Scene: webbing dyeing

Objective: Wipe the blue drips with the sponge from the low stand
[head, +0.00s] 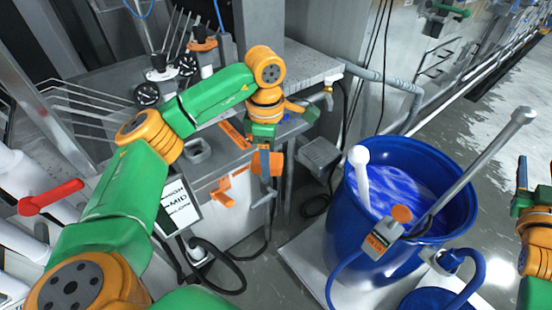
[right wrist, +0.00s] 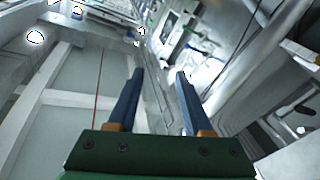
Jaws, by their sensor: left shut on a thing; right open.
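My left gripper (head: 265,167) is shut on a small orange block, which looks like the sponge (head: 276,164). It holds the block in the air in front of the grey counter's right end, left of the blue barrel. My right gripper (head: 522,187) is at the right edge of the head view. In the right wrist view its two blue fingers (right wrist: 158,80) are apart with nothing between them. I cannot make out any blue drips on the surfaces in view. I cannot tell which piece is the low stand.
A blue barrel (head: 341,218) of blue liquid stands on a pale platform (head: 300,262), with a white rod (head: 360,178) and a metal pole (head: 480,160) in it. A grey counter (head: 215,166) carries a small grey tray (head: 197,150). Dark hoses lie below. Floor at upper right is clear.

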